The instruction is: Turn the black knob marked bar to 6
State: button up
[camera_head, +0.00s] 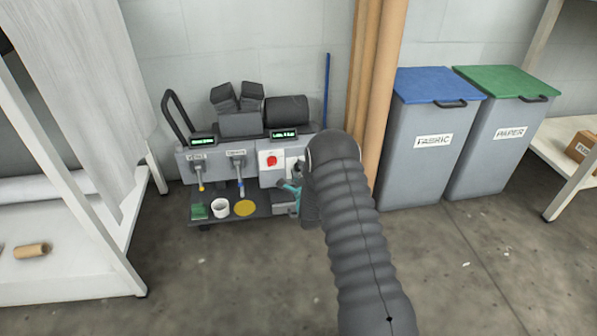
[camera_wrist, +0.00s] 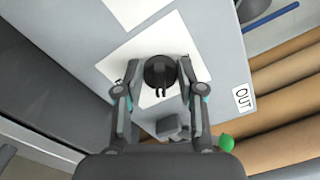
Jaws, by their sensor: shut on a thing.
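The black knob (camera_wrist: 160,72) sits on a white plate (camera_wrist: 178,40) on the grey machine face in the wrist view. My gripper (camera_wrist: 160,82) has one finger on each side of the knob and is shut on it. Part of the plate is hidden by the fingers and knob, and I cannot read its markings or the knob's setting. In the head view the grey press (camera_head: 222,165) stands by the wall, and my gripper (camera_head: 291,186) is at the right end of its front. My arm hides the knob there.
A red switch (camera_head: 271,160) is left of my gripper. Below are a white cup (camera_head: 220,208) and a yellow disc (camera_head: 245,208) on the lower shelf (camera_head: 268,207). Brown rolls (camera_head: 384,90) stand close on the right, before a blue-lidded bin (camera_head: 415,150). An OUT label (camera_wrist: 243,97) is near the panel edge.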

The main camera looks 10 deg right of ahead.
jog(key=shift+d, duration=0.1)
dwell(0.3)
jog(key=o, duration=1.1)
jog(key=shift+s, duration=0.15)
jog(key=shift+s, duration=0.35)
jog(key=s, duration=1.1)
